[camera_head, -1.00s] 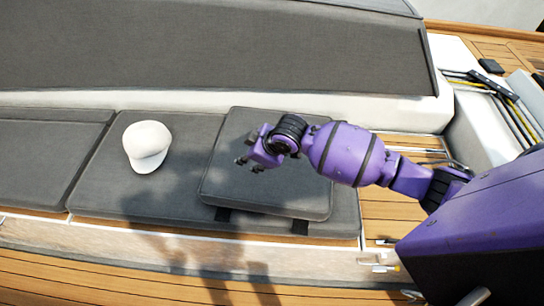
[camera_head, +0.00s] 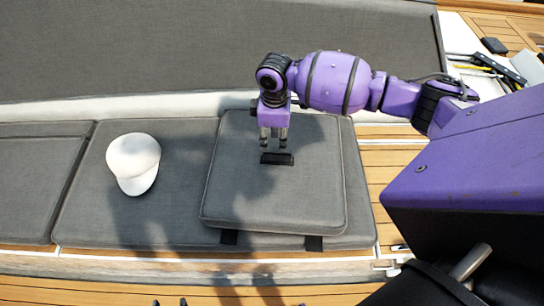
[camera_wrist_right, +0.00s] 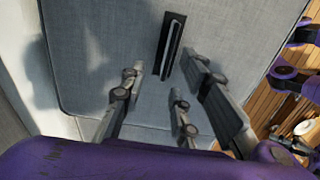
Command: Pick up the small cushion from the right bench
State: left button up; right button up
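The small cushion (camera_head: 270,200) is a grey square pad lying flat on the bench's longer grey cushion, with a black strap handle (camera_head: 277,158) on its top. My right gripper (camera_head: 273,147) points down over the cushion, just behind the handle in the head view. In the right wrist view its fingers (camera_wrist_right: 160,85) are spread with nothing between them, and the handle (camera_wrist_right: 172,46) lies beyond the fingertips. Whether the fingers touch the cushion is unclear. Two small dark tips at the bottom edge of the head view may be my left gripper (camera_head: 169,302); its opening is unclear.
A white cap (camera_head: 134,162) sits on the bench cushion (camera_head: 180,205), left of the small cushion. A grey padded backrest (camera_head: 200,45) rises behind the bench. Wooden slats show at the right (camera_head: 385,165) and along the front. Black and yellow lines lie at the upper right.

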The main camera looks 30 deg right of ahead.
aim_at(277, 153)
jog(key=f, duration=0.1)
jog(key=s+f, duration=0.1)
jog(key=f, duration=0.1)
jog(key=shift+s+d, duration=0.1)
jog(key=shift+s, duration=0.2)
notch_tip(277, 153, down, 4)
jog(key=shift+d+r, duration=0.15)
jog(key=shift+r, duration=0.1)
jog(key=shift+f, duration=0.15)
jog(key=c, duration=0.7)
pick_arm(q)
jog(key=shift+s+f, duration=0.3)
jog(key=shift+s, duration=0.55)
pick_arm(e)
jog(key=shift+w, duration=0.1)
grip_shut()
